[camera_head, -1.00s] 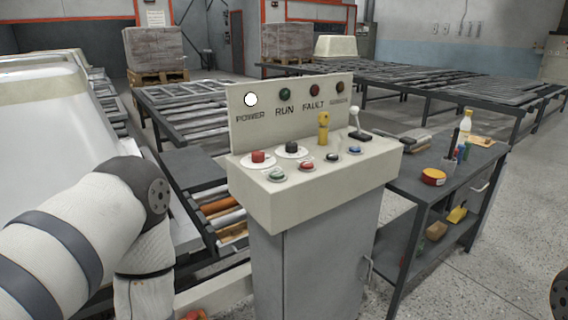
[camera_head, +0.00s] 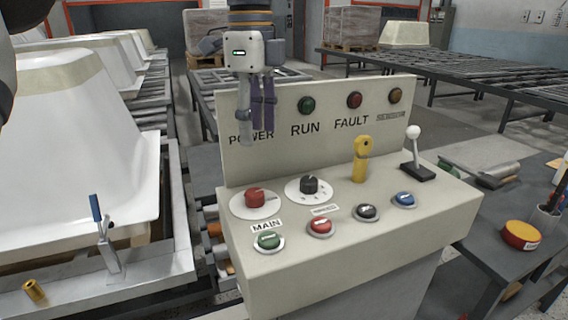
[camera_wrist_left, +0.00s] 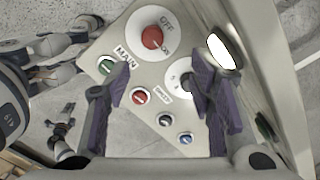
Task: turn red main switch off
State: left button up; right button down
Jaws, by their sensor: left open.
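The red main switch (camera_head: 256,197) is a round knob on a white dial at the left of the sloped panel, above the MAIN label. In the left wrist view the knob (camera_wrist_left: 152,37) shows OFF beside its dial; I cannot clearly tell where it points. My left gripper (camera_head: 257,128) is open and empty, fingers pointing down, above and behind the knob in front of the panel's upright back. In the left wrist view its fingers (camera_wrist_left: 158,82) are apart, with the knob beyond them. The POWER lamp is hidden in the head view; a bright white lamp (camera_wrist_left: 222,51) shows in the wrist view.
A black rotary knob (camera_head: 309,185) sits right of the red one, with several push buttons in front. A yellow handle (camera_head: 361,160) and a white-tipped lever (camera_head: 414,150) stand up at the right. White tub shells (camera_head: 80,140) stand on the left.

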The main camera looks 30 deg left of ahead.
aim_at(254, 192)
pick_arm(q)
jog(key=f, duration=0.1)
jog(key=s+f, duration=0.1)
jog(key=f, duration=0.1)
jog(key=shift+s+f, duration=0.4)
notch_tip(254, 192, down, 8)
jog(key=shift+w+r, duration=0.1)
jog(key=shift+w, duration=0.05)
jog(key=c, duration=1.2)
